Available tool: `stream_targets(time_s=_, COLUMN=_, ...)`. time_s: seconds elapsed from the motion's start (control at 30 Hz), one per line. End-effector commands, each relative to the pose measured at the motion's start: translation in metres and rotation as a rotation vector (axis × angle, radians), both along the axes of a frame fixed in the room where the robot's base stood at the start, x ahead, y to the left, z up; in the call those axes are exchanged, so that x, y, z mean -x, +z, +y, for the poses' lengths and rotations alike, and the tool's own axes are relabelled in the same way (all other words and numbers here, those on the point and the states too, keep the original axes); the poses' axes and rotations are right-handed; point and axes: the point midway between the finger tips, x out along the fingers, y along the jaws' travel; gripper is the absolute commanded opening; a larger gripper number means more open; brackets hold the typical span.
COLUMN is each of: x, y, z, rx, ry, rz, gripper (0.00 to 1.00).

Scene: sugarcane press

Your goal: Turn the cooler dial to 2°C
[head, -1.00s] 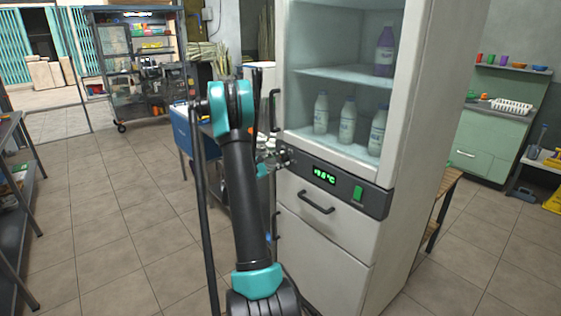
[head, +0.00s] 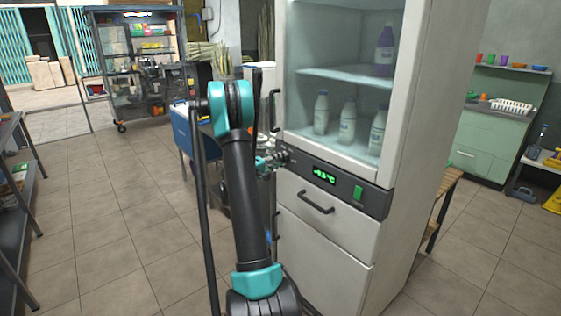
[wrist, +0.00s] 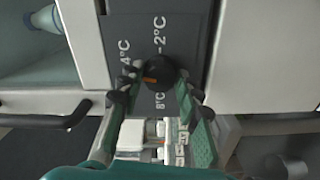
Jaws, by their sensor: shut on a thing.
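The cooler (head: 340,225) is a tall white cabinet with a dark control strip. The black dial (wrist: 160,69) sits on the strip in the wrist view, with an orange mark on its lower left side. White labels around it read 2°C, 4°C and 8°C. The orange mark points to the lower left, away from the 2°C label (wrist: 160,35). My gripper (wrist: 157,88) is shut on the dial, one finger on each side. In the head view my gripper (head: 268,162) is at the strip's left end. The green display (head: 324,176) is too small to read surely.
Bottles (head: 347,120) stand behind the cooler's glass. A drawer handle (head: 316,203) juts out below the strip, and a vertical door handle (head: 274,110) is near my gripper. A blue box (head: 183,132) stands behind my arm.

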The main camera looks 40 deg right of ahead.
Motion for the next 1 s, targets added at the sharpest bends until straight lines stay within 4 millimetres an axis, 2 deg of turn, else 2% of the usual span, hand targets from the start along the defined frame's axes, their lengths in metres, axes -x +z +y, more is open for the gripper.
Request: stream_targets(time_s=1.0, x=0.0011, y=-0.0013, z=0.0004, rx=-0.079, ry=-0.003, rz=-0.961, gripper=0.05)
